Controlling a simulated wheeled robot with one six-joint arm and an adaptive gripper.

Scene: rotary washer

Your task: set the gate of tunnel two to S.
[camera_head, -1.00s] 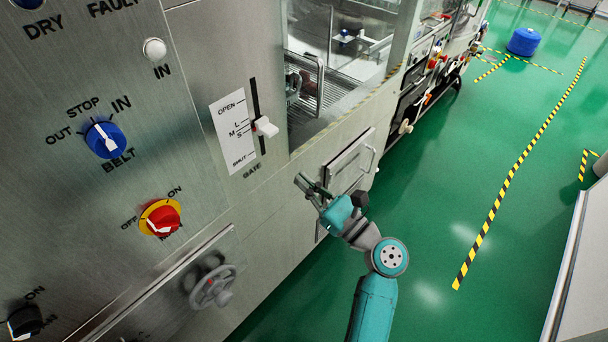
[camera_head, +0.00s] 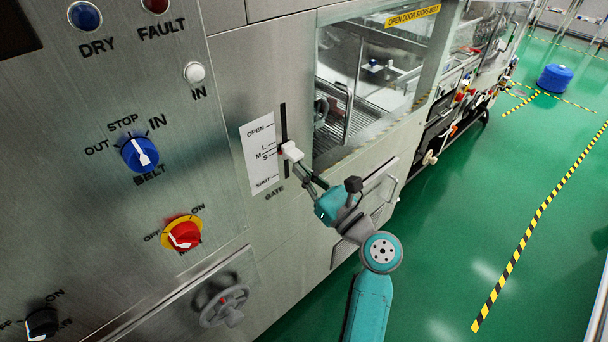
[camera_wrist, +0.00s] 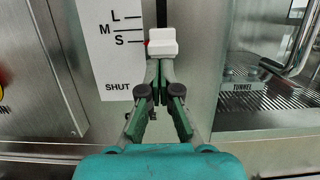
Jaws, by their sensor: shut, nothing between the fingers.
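The gate slider is a white knob (camera_head: 292,151) in a dark vertical slot beside a white scale plate (camera_head: 259,152) marked OPEN, L, M, S, SHUT. In the wrist view, the knob (camera_wrist: 162,42) has a small red pointer at its left, about level with the S line. My gripper (camera_head: 300,168) is just below the knob. Its fingertips (camera_wrist: 160,64) are together and empty, close under the knob's lower edge; whether they touch it I cannot tell.
Left of the scale are the blue belt knob (camera_head: 140,153), a red-yellow switch (camera_head: 184,234) and a handwheel (camera_head: 223,305). A glass window (camera_head: 370,80) is right of the gate slot. A handled lower panel (camera_head: 378,190) is behind my arm. Green floor (camera_head: 470,230) is open at right.

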